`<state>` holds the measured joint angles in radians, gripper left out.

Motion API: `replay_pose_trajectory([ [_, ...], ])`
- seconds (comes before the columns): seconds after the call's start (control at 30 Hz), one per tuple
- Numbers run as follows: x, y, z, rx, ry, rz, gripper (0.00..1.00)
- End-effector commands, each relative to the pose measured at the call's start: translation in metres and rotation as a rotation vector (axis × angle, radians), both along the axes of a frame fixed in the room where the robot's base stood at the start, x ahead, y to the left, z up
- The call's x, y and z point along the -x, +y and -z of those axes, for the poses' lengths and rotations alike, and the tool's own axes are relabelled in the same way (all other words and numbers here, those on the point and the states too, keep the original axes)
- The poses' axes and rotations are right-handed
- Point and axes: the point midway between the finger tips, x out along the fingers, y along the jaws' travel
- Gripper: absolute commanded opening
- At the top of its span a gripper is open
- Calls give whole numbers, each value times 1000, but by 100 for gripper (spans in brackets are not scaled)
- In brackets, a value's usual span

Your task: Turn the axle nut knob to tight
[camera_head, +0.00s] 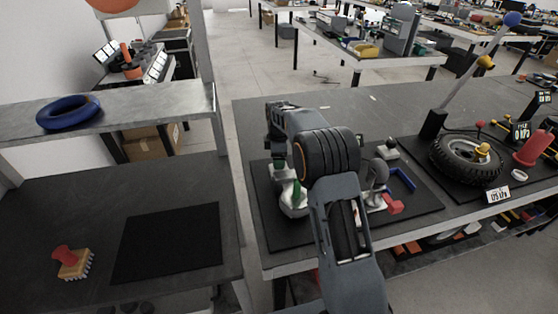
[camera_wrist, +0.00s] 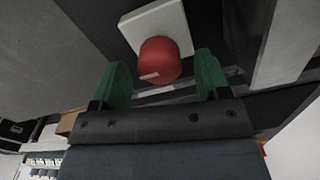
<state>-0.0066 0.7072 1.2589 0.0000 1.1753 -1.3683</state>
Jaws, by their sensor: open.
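A red round knob (camera_wrist: 160,60) with a pale mark on its side shows in the wrist view, in front of a white square plate (camera_wrist: 153,24). I take it to be the axle nut knob, but no readable label confirms this. My gripper (camera_wrist: 163,68) is open, with one green finger on each side of the knob and gaps visible; I see no clear contact. In the head view my gripper (camera_head: 290,182) is over the left part of a black mat, and my arm hides much of this spot. The knob cannot be made out there.
The black mat (camera_head: 262,222) lies on the workbench (camera_head: 258,120), with a blue bracket (camera_head: 401,178) and a red block (camera_head: 393,205). A tire (camera_head: 446,160) is at right. A left bench holds a brush (camera_head: 73,263) and a bare mat (camera_head: 170,240). A blue ring (camera_head: 68,112) lies on the shelf.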

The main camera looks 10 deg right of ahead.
Motion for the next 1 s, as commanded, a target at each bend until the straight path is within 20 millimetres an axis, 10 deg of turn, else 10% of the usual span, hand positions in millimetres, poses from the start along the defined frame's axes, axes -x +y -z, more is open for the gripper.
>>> replay_pose_trajectory([
  [0.5,0,0,12,0,0,1,68],
  [1.0,0,0,11,0,0,1,21],
])
